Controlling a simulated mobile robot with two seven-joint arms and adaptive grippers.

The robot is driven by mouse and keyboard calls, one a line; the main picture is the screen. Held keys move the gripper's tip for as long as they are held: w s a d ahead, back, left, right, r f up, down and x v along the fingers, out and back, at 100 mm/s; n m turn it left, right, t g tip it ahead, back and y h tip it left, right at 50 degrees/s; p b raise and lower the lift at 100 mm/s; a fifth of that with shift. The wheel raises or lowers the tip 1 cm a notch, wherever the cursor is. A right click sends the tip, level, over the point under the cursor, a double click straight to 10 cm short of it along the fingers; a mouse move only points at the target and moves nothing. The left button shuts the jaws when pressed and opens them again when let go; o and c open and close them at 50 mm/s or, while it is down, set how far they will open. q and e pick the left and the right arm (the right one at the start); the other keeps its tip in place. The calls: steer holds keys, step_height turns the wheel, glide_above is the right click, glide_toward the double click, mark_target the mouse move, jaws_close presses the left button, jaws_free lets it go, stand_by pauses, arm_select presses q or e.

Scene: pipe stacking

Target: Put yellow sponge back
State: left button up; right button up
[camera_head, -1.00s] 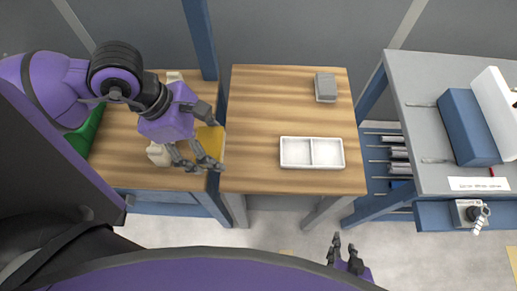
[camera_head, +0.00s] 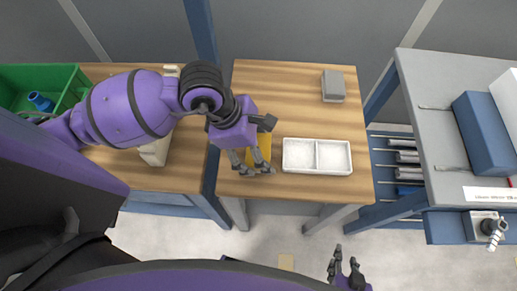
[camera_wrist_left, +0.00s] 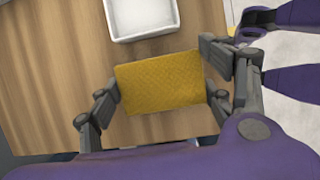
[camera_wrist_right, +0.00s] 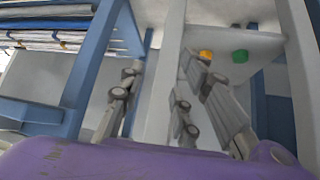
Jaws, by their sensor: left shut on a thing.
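The yellow sponge (camera_head: 262,149) is over the left part of the middle wooden table, partly hidden by my left gripper (camera_head: 252,166) in the head view. In the left wrist view the sponge (camera_wrist_left: 160,82) is a flat rectangle between the fingers, and my left gripper (camera_wrist_left: 162,84) is shut on its two ends. The white two-part tray (camera_head: 317,156) is just right of the sponge; it also shows in the left wrist view (camera_wrist_left: 146,28). Whether the sponge touches the tabletop, I cannot tell. My right gripper (camera_head: 346,266) is open and empty, low in front of the table.
A grey block (camera_head: 333,86) lies at the back right of the middle table (camera_head: 285,90). A green crate (camera_head: 45,78) with a blue item and a pale object (camera_head: 156,151) are on the left table. A grey workbench (camera_head: 428,125) with a blue box stands at right.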

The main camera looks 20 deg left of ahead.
arm_select(q)
steer(key=shift+f, duration=0.95)
arm_select(e)
steer(key=shift+s+d+f, duration=0.1)
steer(key=shift+s+f, duration=0.2)
steer(key=shift+s, duration=0.35)
arm_select(q)
steer(key=o, duration=1)
steer(key=shift+a+r, duration=0.1)
steer(key=shift+r, duration=0.15)
steer(key=v, duration=1.1)
steer(key=shift+r, duration=0.35)
arm_select(e)
steer(key=shift+w+r, duration=0.3)
steer(key=shift+r, duration=0.05)
arm_select(q)
steer(key=shift+s+a, duration=0.1)
steer(key=shift+s, duration=0.05)
arm_select(e)
steer(key=shift+w, duration=0.2)
